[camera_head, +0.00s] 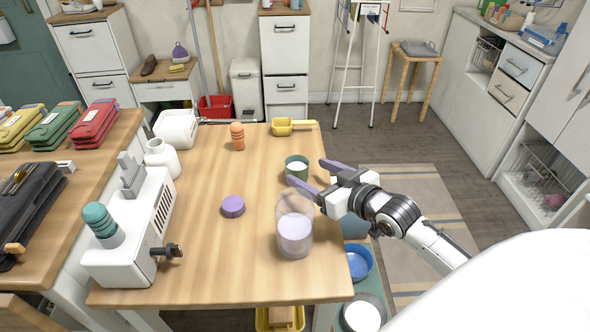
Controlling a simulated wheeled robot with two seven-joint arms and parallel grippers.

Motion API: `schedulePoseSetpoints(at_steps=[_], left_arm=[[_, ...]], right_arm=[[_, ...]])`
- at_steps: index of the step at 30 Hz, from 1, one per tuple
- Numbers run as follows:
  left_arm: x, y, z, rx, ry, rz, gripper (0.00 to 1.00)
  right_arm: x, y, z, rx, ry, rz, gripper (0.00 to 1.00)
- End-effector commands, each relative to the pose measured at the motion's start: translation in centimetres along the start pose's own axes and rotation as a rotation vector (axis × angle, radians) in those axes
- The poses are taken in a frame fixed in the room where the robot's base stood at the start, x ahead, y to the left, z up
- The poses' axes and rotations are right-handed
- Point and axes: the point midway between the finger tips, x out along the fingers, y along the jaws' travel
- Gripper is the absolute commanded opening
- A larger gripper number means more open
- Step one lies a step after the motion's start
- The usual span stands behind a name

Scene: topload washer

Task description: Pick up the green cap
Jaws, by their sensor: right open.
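The green cap (290,175) stands upright like a small cup near the right edge of the wooden table (225,265), with something white inside it. My right gripper (305,172) reaches in from the right. Its two purple-grey fingers are spread apart, one on the near side of the cap and one on the far side. The cap is at the fingertips, and the near finger covers a little of its lower edge. I cannot tell whether either finger touches it. My left gripper is not in view.
A clear container with pale contents (295,232) stands close in front of the near finger. A purple lid (233,206), an orange ribbed piece (238,136) and a yellow scoop (283,127) are on the table. A white machine (130,240) stands left.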

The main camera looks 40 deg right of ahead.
Motion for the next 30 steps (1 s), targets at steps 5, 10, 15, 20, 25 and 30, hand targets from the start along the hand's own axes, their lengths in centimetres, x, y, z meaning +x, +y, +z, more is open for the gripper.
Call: schedulePoseSetpoints(at_steps=[5, 10, 15, 20, 25, 30], left_arm=[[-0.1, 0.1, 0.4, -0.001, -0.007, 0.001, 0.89], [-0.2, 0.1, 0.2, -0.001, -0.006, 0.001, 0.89], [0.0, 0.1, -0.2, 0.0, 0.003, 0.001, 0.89], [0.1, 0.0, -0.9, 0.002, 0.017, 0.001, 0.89], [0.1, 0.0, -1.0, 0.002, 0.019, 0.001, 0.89], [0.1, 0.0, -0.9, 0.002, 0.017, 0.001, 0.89]], right_arm=[[1.2, 0.0, 0.0, -0.001, 0.0, 0.0, 0.68], [3.5, -0.2, -0.2, 0.0, 0.001, 0.001, 0.68], [5.6, -0.2, -0.1, -0.001, 0.0, 0.0, 0.68], [6.1, -0.3, 0.0, -0.002, 0.0, -0.001, 0.68], [6.0, -0.3, 0.0, -0.002, -0.001, -0.001, 0.64], [6.0, -0.3, 0.0, -0.002, -0.001, -0.001, 0.36]])
